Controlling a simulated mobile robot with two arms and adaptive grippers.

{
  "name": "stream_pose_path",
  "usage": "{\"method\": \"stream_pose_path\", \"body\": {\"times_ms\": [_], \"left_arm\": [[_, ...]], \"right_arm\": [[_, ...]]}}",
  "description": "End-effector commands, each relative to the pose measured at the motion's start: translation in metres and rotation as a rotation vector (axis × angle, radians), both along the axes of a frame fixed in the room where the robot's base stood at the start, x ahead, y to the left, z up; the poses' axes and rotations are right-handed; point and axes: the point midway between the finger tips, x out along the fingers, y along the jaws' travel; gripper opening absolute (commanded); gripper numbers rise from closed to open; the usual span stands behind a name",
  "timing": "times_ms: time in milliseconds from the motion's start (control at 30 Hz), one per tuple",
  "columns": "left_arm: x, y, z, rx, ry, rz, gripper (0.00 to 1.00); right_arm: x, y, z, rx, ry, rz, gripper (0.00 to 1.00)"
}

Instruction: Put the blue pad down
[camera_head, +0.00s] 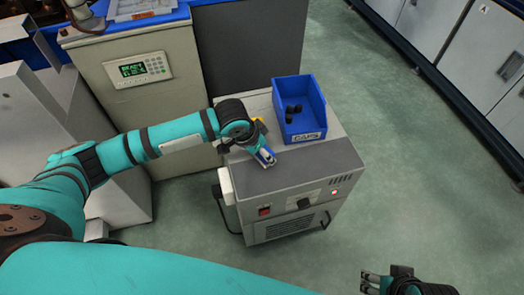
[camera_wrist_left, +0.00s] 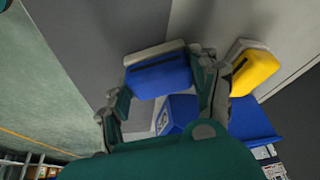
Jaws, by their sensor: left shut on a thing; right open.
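The blue pad (camera_wrist_left: 160,76) has a pale grey edge and sits between the two fingers of my left gripper (camera_wrist_left: 160,92) in the left wrist view. My left gripper is shut on it. In the head view my left gripper (camera_head: 265,157) is over the front left part of the grey cabinet top (camera_head: 310,170), with a little of the pad showing. I cannot tell whether the pad touches the top. A yellow pad (camera_wrist_left: 255,70) is just outside one finger. My right gripper (camera_head: 372,282) is open and empty, low at the right over the floor.
A blue bin (camera_head: 315,115) labelled CAPS, with a few black caps (camera_head: 293,109) in it, stands at the back of the cabinet top, close to my left gripper. The right front of the top is clear. A beige machine (camera_head: 140,95) with a display stands to the left.

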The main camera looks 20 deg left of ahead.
Motion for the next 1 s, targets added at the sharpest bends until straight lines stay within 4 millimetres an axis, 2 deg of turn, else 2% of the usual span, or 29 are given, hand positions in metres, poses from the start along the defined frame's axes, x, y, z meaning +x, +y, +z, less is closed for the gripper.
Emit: {"method": "stream_pose_path", "body": {"times_ms": [200, 233, 400, 733, 867, 1000], "left_arm": [[0.0, 0.0, -0.002, 0.0, 0.001, 0.001, 0.36], [0.0, 0.0, -0.002, 0.0, 0.0, 0.0, 0.66], [0.0, 0.0, -0.002, 0.001, -0.001, 0.0, 0.86], [0.0, 0.0, 0.003, 0.0, -0.002, -0.001, 0.86], [-0.006, 0.004, 0.021, 0.001, -0.003, 0.0, 0.86], [-0.016, 0.011, 0.05, 0.001, -0.003, 0.0, 0.86]], "right_arm": [[0.0, 0.0, 0.002, 0.0, 0.0, 0.0, 0.51], [0.0, 0.0, 0.002, 0.0, -0.001, 0.0, 0.51], [0.0, 0.0, 0.002, 0.0, -0.001, 0.0, 0.51], [0.0, 0.0, 0.001, 0.0, -0.001, 0.0, 0.51], [0.0, 0.0, 0.009, 0.0, -0.001, 0.0, 0.51], [0.001, 0.0, 0.021, 0.0, -0.003, 0.0, 0.51]]}}
